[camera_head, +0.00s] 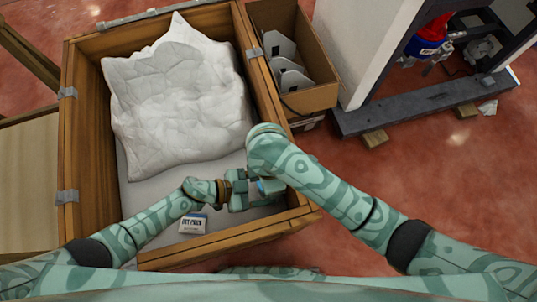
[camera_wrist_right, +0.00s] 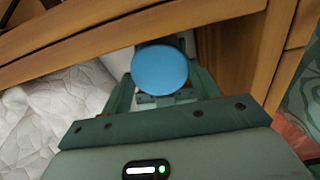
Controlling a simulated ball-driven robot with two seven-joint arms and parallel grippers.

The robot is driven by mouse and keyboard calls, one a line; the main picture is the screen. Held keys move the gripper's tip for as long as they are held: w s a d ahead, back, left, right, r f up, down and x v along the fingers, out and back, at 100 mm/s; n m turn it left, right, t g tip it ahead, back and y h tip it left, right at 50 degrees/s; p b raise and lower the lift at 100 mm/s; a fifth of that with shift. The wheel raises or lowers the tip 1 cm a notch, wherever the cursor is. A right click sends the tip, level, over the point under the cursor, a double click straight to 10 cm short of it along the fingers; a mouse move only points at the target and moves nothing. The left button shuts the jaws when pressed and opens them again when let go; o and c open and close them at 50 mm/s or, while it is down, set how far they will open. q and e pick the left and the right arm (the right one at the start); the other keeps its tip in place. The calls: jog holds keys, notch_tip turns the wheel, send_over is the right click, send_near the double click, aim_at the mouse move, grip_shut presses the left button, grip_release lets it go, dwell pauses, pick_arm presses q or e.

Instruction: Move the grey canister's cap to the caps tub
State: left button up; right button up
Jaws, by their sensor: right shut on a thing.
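A round light-blue disc (camera_wrist_right: 160,70) sits between the fingers of my right gripper (camera_wrist_right: 163,92), which is shut on it. I cannot tell whether the disc is the canister's cap or the top of something larger. In the head view, a light-blue piece (camera_head: 270,186) shows beside my right gripper, low inside the wooden crate (camera_head: 150,40). My left gripper (camera_head: 238,192) is close to the right one, inside the crate; its fingers are too covered to tell if it is open. I cannot make out the grey canister or the caps tub.
A crumpled white quilted sheet (camera_head: 180,90) fills the crate's far part. A white packet with a blue band (camera_head: 193,224) lies near its front wall. A cardboard box (camera_head: 315,96) with grey panels stands outside to the right, near a white cabinet (camera_head: 370,45).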

jog(key=shift+r, duration=2.05)
pick_arm(q)
jog(key=o, duration=1.5)
jog(key=shift+c, duration=0.2)
